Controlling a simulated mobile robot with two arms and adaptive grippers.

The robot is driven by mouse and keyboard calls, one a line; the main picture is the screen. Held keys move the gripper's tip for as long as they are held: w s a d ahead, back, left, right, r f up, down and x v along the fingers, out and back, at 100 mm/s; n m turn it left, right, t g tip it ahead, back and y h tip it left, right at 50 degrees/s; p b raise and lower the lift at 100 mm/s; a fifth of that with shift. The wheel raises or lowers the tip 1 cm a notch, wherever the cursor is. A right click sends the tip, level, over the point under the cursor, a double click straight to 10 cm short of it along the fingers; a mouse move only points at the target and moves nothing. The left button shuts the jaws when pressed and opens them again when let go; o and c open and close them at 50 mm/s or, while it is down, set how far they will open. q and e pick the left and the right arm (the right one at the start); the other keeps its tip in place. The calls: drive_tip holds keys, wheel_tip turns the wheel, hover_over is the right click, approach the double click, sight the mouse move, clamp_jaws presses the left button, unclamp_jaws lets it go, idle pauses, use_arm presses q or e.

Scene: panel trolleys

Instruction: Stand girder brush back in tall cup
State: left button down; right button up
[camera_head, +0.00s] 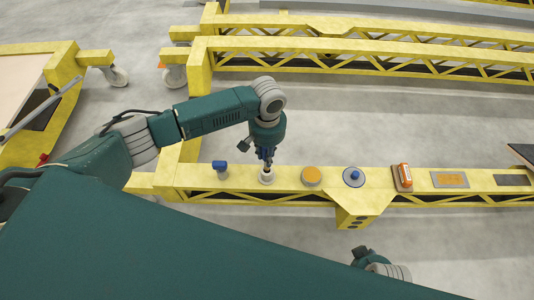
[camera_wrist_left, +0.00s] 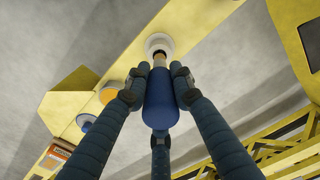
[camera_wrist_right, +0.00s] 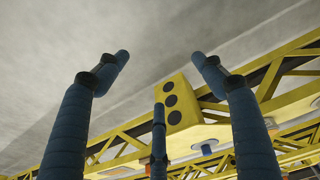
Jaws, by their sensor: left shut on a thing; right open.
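The girder brush (camera_wrist_left: 160,100) has a thick blue handle and a pale and dark narrow end. My left gripper (camera_wrist_left: 160,80) is shut around its handle; in the head view the gripper (camera_head: 266,152) points down over the girder. The brush's narrow end overlaps the mouth of a white round cup (camera_wrist_left: 158,44). The cup also shows in the head view (camera_head: 267,177), directly under the gripper. I cannot tell how deep the end is in the cup. My right gripper (camera_wrist_right: 165,70) is open and empty, low in front of the girder.
The yellow girder (camera_head: 375,203) carries a blue-topped item (camera_head: 220,169) left of the cup. To the right are an orange disc (camera_head: 312,175), a grey disc with blue knob (camera_head: 354,177), an orange device (camera_head: 403,178) and flat plates (camera_head: 450,180). A block with holes (camera_wrist_right: 174,103) is near my right gripper.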

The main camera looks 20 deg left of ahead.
use_arm(q)
drive_tip(key=shift+f, duration=0.15)
use_arm(e)
drive_tip(key=shift+r, duration=0.1)
use_arm(q)
drive_tip(key=shift+f, duration=0.4)
use_arm(e)
drive_tip(key=shift+w+r, duration=0.2)
drive_tip(key=shift+r, duration=0.2)
use_arm(q)
drive_tip(key=shift+f, duration=0.2)
use_arm(e)
drive_tip(key=shift+r, duration=0.1)
use_arm(q)
drive_tip(key=shift+f, duration=0.3)
use_arm(e)
drive_tip(key=shift+r, duration=0.2)
use_arm(q)
drive_tip(key=shift+f, duration=0.1)
drive_tip(key=shift+f+b, duration=0.25)
drive_tip(key=shift+b, duration=0.05)
drive_tip(key=shift+f, duration=0.1)
use_arm(e)
drive_tip(key=shift+r, duration=0.35)
